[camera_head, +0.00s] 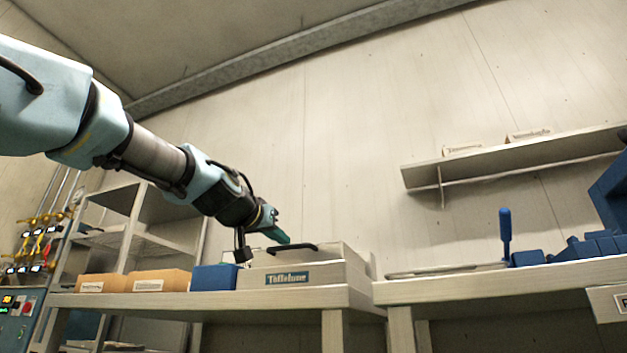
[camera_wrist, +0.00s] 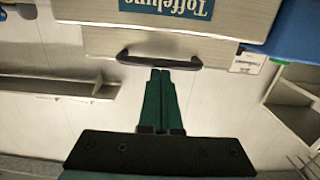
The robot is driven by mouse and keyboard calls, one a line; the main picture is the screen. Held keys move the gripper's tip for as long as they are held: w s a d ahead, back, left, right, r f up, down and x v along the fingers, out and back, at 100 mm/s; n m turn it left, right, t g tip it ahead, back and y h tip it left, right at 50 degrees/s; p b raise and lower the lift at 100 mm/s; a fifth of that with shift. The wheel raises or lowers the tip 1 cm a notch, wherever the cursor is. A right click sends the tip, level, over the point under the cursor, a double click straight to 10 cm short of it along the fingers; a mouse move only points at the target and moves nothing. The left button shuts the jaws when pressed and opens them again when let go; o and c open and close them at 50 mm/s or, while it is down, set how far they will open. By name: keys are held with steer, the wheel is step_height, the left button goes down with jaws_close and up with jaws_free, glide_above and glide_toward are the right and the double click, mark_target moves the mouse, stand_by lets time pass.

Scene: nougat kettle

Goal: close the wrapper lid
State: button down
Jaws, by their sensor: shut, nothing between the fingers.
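The wrapper is a pale box (camera_head: 315,273) with a blue label on its front, standing on the left bench. Its lid (camera_head: 328,253) is a pale panel with a dark bar handle (camera_head: 290,248); I cannot tell how far open it stands. In the wrist view the box shows upside down, with the lid (camera_wrist: 215,47) and the handle (camera_wrist: 158,61) below the label (camera_wrist: 168,8). My gripper (camera_head: 284,238) has green fingers, shut and empty, close above the handle in the head view. In the wrist view its fingertips (camera_wrist: 160,73) are beside the handle; contact is unclear.
A blue bin (camera_head: 214,277) and orange boxes (camera_head: 158,281) stand left of the wrapper. Metal shelving (camera_head: 132,240) is behind them. The right bench (camera_head: 480,286) carries a blue upright handle (camera_head: 505,224) and blue blocks (camera_head: 595,246). A wall shelf (camera_head: 510,156) hangs above it.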

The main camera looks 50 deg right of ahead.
steer(key=shift+f+b, duration=0.45)
steer(key=shift+f, duration=0.25)
steer(key=shift+r, duration=0.1)
